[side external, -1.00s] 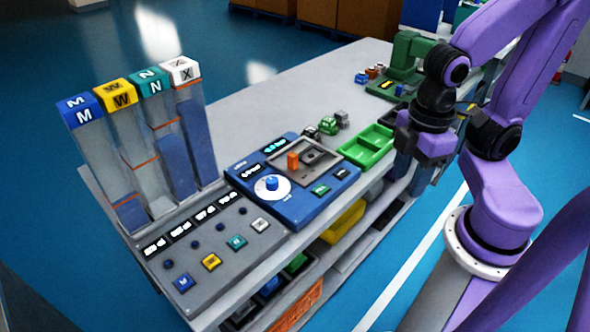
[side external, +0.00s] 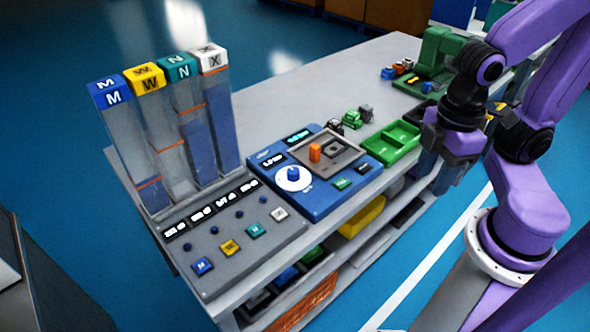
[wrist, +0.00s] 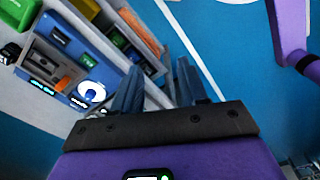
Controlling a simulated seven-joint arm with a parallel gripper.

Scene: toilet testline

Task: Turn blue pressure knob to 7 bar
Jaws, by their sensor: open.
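The blue pressure knob (side external: 293,174) stands on a white round dial on the blue control panel (side external: 318,204), with small lit displays behind and to its left. It also shows in the wrist view (wrist: 90,95), left of my fingers. The display digits are too blurred to read. My gripper (side external: 431,178) is open and empty, fingers pointing down, in front of the table's edge and well to the right of the knob. In the wrist view my gripper (wrist: 155,85) hangs over the shelf edge and floor, apart from the panel.
An orange block (side external: 315,152) sits on the panel's grey plate. Green trays (side external: 390,145) lie between panel and gripper. A grey button console (side external: 240,245) and tall columns with M, W, N, X caps (side external: 157,78) stand left. A green machine (side external: 437,45) stands at the back right.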

